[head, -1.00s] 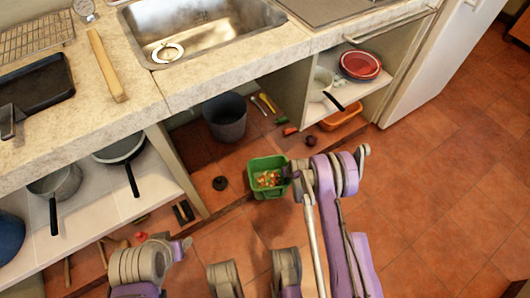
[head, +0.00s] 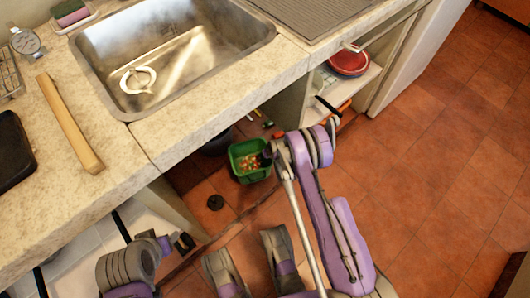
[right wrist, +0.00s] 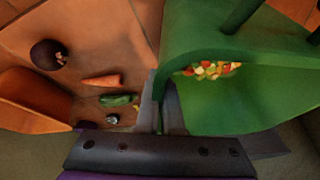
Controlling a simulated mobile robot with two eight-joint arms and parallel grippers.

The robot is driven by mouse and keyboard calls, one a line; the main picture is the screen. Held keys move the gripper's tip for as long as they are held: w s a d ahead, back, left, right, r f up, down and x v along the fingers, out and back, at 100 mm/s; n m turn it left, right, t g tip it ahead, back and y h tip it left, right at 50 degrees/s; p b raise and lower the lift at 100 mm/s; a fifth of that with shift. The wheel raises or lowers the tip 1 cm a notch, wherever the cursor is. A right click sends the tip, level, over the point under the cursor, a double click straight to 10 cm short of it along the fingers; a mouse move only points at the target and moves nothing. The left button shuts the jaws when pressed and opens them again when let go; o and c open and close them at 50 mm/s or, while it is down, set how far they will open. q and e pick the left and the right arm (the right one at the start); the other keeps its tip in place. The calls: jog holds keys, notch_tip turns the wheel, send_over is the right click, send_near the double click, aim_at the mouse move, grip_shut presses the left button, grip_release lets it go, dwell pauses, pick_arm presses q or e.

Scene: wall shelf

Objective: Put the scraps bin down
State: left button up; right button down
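The scraps bin is a small green open bin (head: 250,177) with colourful food scraps inside. In the head view it is upright low by the opening under the sink. Whether its base touches the floor cannot be told. My right gripper (head: 267,153) is at its right rim. In the right wrist view, the fingers (right wrist: 167,115) are shut on the wall of the green bin (right wrist: 235,105). My left arm (head: 130,265) is at the lower left, apart from the bin; its fingertips are not clear.
A grey bucket (head: 217,144) stands behind the bin. A carrot (right wrist: 101,80), cucumber (right wrist: 118,100) and eggplant (right wrist: 48,55) lie nearby. The counter (head: 215,100) overhangs; open floor is at right.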

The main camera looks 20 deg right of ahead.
jog(key=shift+f, duration=0.95)
pick_arm(q)
jog(key=shift+w+a+f, duration=0.1)
jog(key=shift+w+f, duration=0.1)
jog(key=shift+w, duration=0.1)
pick_arm(e)
jog(key=shift+r, duration=0.1)
jog(key=c, duration=1.5)
grip_release()
jog(key=shift+f, duration=0.2)
jog(key=o, duration=0.4)
jog(key=shift+o, duration=0.2)
